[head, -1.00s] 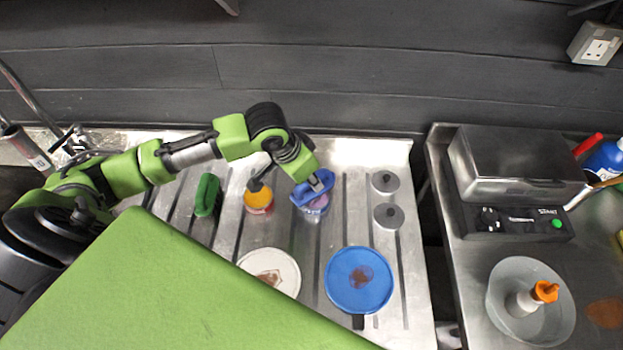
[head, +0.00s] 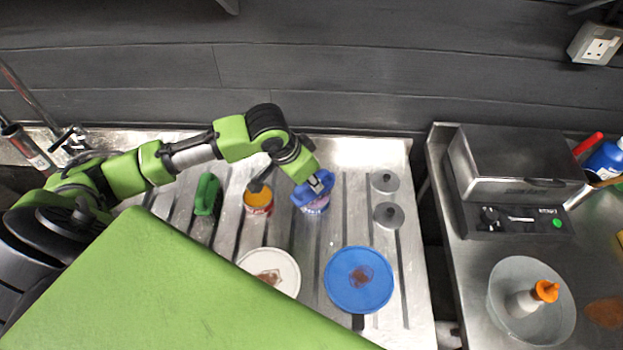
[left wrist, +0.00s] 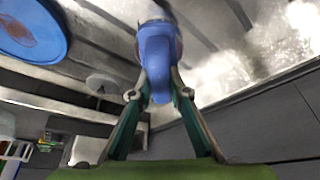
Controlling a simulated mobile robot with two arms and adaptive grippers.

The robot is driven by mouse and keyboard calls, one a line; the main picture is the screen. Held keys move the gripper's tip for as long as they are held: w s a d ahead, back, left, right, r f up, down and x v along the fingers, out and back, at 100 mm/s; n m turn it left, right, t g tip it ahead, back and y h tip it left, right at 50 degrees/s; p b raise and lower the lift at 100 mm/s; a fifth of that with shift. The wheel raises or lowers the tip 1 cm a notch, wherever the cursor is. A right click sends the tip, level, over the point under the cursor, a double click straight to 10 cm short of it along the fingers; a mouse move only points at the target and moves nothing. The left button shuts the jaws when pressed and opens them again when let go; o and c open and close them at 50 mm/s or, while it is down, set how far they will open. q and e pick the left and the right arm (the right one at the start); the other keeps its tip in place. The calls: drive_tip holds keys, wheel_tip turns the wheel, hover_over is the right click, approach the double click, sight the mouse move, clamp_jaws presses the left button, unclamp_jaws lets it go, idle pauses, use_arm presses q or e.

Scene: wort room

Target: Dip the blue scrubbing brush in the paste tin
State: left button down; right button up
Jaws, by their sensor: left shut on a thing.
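My left gripper (head: 321,184) is shut on the blue scrubbing brush (head: 312,194). In the left wrist view the gripper's fingers (left wrist: 158,95) close on both sides of the blue brush handle (left wrist: 157,55). The brush is over a tin with a purplish label (head: 316,208), whose opening is mostly hidden by the brush. I cannot tell how deep the bristles reach into it. Left of it stands a second tin (head: 258,200) with orange contents and a dark-handled thing in it. My right gripper is not in view.
A green brush (head: 207,194) lies left of the tins. A blue pan (head: 340,290) and a white plate (head: 285,262), both with brown stains, lie in front. A steel machine (head: 515,165) and a bowl (head: 500,318) stand on the right counter.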

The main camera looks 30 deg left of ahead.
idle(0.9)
use_arm(q)
drive_tip(key=shift+s+f+p, duration=0.1)
drive_tip(key=shift+f+p, duration=0.05)
drive_tip(key=shift+p, duration=0.35)
idle(0.9)
wheel_tip(320, 180, up, 7)
drive_tip(key=p, duration=0.8)
drive_tip(key=shift+r+p, duration=0.2)
drive_tip(key=shift+p, duration=0.2)
drive_tip(key=shift+f, duration=0.1)
idle(0.5)
